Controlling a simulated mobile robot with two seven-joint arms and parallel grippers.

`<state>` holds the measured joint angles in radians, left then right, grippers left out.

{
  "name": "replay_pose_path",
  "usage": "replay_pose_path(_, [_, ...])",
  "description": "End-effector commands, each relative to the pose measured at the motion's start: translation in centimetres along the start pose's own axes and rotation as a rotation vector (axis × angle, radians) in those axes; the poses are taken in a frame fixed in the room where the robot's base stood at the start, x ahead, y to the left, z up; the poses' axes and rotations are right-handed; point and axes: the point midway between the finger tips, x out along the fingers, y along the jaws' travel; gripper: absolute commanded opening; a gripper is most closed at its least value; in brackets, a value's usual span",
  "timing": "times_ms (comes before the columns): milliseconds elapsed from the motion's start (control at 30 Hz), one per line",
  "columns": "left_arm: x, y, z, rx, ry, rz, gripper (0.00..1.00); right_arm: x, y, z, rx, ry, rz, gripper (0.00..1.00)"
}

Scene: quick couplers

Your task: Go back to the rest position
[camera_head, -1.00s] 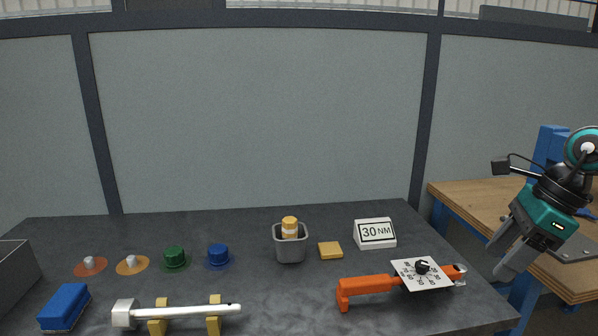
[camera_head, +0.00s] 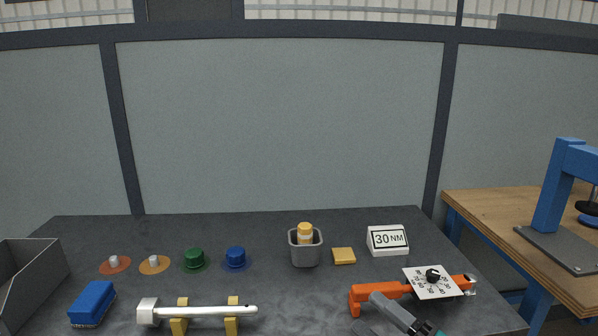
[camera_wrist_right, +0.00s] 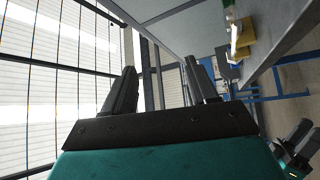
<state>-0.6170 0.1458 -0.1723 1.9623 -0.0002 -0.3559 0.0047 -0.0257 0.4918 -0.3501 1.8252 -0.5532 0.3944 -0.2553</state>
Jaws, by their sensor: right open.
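My right gripper (camera_head: 366,312) shows at the bottom of the head view, in front of the orange tool (camera_head: 362,292) with a white dial plate (camera_head: 420,284). It covers part of that tool in the picture; I cannot tell the gap between them. In the right wrist view the same gripper (camera_wrist_right: 160,64) has its two dark fingers spread with nothing between them. My left gripper does not show in the head view.
The dark table holds a white hammer-like tool (camera_head: 208,311) on yellow supports, a blue brush (camera_head: 92,303), a grey cup (camera_head: 305,252), a yellow block (camera_head: 344,256) and a 30 NM sign (camera_head: 388,240). A grey bin (camera_head: 40,277) stands left. A wooden bench (camera_head: 500,215) with a blue press (camera_head: 552,195) stands right.

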Motion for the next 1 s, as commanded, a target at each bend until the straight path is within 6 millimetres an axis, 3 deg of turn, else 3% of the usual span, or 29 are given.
replay_pose_path(200, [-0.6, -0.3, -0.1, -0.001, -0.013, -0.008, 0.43, -8.1, -8.5, 2.1, 0.675, -0.552, -0.011, 0.58])
replay_pose_path(400, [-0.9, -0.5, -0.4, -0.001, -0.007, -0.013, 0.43, -16.3, -15.7, -0.1, 1.113, -0.941, -0.048, 0.58])
replay_pose_path(500, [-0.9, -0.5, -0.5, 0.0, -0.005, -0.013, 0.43, -18.5, -17.4, -1.2, 1.22, -1.039, -0.059, 0.58])
replay_pose_path(800, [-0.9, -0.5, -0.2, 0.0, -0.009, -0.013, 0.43, -19.6, -18.3, -1.9, 1.273, -1.089, -0.066, 0.58])
replay_pose_path(1000, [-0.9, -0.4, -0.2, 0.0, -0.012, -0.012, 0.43, -19.6, -18.3, -1.9, 1.271, -1.087, -0.066, 0.43])
